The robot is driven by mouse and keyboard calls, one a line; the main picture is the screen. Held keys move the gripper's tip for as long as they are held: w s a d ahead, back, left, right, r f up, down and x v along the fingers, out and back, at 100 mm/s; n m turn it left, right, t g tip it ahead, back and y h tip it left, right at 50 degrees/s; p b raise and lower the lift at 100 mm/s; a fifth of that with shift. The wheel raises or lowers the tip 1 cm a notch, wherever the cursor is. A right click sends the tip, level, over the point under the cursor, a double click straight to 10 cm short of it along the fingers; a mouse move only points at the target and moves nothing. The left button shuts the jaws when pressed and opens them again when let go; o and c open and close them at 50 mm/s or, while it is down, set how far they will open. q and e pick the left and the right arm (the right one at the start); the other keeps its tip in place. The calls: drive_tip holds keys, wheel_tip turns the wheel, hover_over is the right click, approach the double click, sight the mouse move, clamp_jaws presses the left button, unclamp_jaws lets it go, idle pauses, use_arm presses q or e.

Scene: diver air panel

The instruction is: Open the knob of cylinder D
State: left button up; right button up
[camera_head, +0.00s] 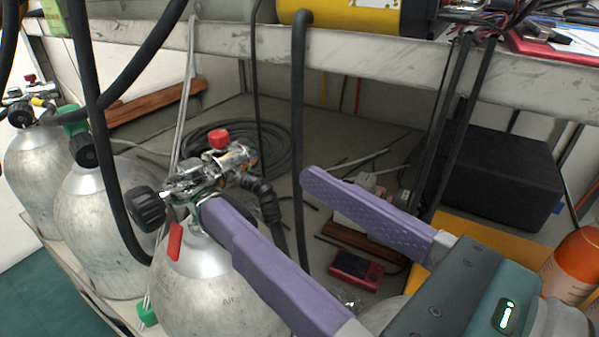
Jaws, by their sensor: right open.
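Several silver cylinders stand in a row from the left to the front centre. No letter on them can be read, so I cannot tell which is cylinder D. The nearest cylinder (205,290) has a black knob (145,208) at the left of its chrome valve (200,172) and a red cap (218,139) on top. My right gripper (256,194) is open, with purple fingers coming from the lower right. One fingertip overlaps the valve's right side in the picture; contact cannot be told. The other is apart, to the right. The knob is outside the fingers. My left gripper is not in view.
The second cylinder (105,235) and a farther one (40,170) stand at the left. Black hoses (298,110) hang around the valve. A shelf (350,52) crosses above. A black box (500,175) and an orange bottle (575,265) are at the right.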

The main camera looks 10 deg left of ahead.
wheel_tip(320, 180, down, 8)
drive_tip(key=b, duration=0.6)
drive_tip(key=x, duration=0.7)
drive_tip(key=shift+r, duration=0.3)
drive_tip(key=shift+w+a+b, duration=0.3)
drive_tip(key=shift+a+b, duration=0.05)
drive_tip(key=shift+a, duration=0.05)
drive_tip(key=shift+c, duration=0.4)
clamp_jaws()
